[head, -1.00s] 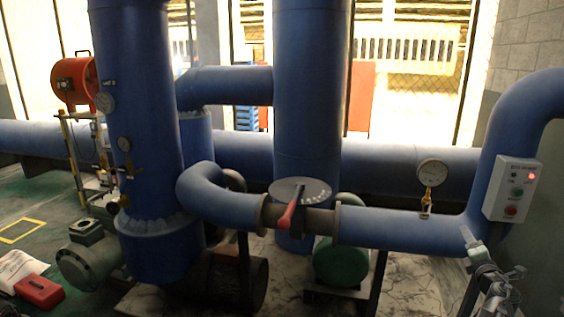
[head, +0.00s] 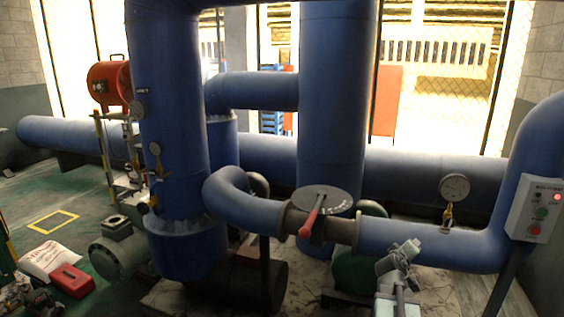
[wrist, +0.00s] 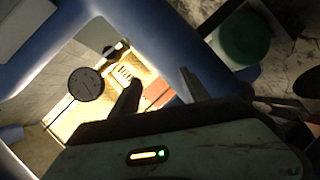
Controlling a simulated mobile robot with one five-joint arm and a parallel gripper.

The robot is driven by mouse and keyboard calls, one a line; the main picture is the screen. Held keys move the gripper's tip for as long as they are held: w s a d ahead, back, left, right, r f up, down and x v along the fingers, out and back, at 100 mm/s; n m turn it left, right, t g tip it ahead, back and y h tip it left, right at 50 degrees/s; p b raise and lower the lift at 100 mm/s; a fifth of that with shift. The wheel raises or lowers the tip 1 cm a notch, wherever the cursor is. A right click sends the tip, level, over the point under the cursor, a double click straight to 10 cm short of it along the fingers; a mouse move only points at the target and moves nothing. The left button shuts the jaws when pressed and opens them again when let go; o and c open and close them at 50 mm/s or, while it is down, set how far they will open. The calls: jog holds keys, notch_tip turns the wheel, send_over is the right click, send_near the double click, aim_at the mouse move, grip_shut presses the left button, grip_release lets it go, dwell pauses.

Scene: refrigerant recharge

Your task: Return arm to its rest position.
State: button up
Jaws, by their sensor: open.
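My gripper (head: 401,254) is at the lower right of the head view, in front of the blue horizontal pipe (head: 425,241). In the wrist view its two dark fingers (wrist: 160,91) stand apart with nothing between them. The arm below runs out of the bottom of the head view. The red valve lever (head: 312,216) on its round grey plate (head: 322,200) is to the left of my gripper, apart from it. The pressure gauge (head: 454,187) is up and to the right; it also shows in the wrist view (wrist: 86,84).
A control box (head: 535,208) with a lit red lamp is at the right edge. Large blue pipes (head: 170,130) fill the middle. A red toolbox (head: 71,281) and a white sack (head: 50,260) lie on the green floor at left, where there is some free room.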

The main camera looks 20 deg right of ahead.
jog(key=w+a+f+m+g+y+p, duration=0.1)
jog(key=w+a+f+y, duration=0.15)
jog(key=a, duration=0.45)
jog(key=w+a+f+m+g+y, duration=0.1)
jog(key=a+f, duration=0.2)
jog(key=a, duration=0.5)
jog(key=s+a+f+g+y+p, duration=0.1)
jog(key=s+a+f+g+y, duration=0.1)
jog(key=a, duration=0.9)
jog(key=s+a+f+g+y+p, duration=0.1)
jog(key=s+a+g+y, duration=0.1)
jog(key=a, duration=0.9)
jog(key=s+a+f+g+y+p, duration=0.1)
jog(key=s+a+y, duration=0.3)
jog(key=a, duration=0.8)
jog(key=shift+s+f+g, duration=0.15)
jog(key=shift+f+g, duration=0.35)
jog(key=shift+f, duration=0.3)
jog(key=shift+d, duration=0.1)
jog(key=shift+c, duration=0.3)
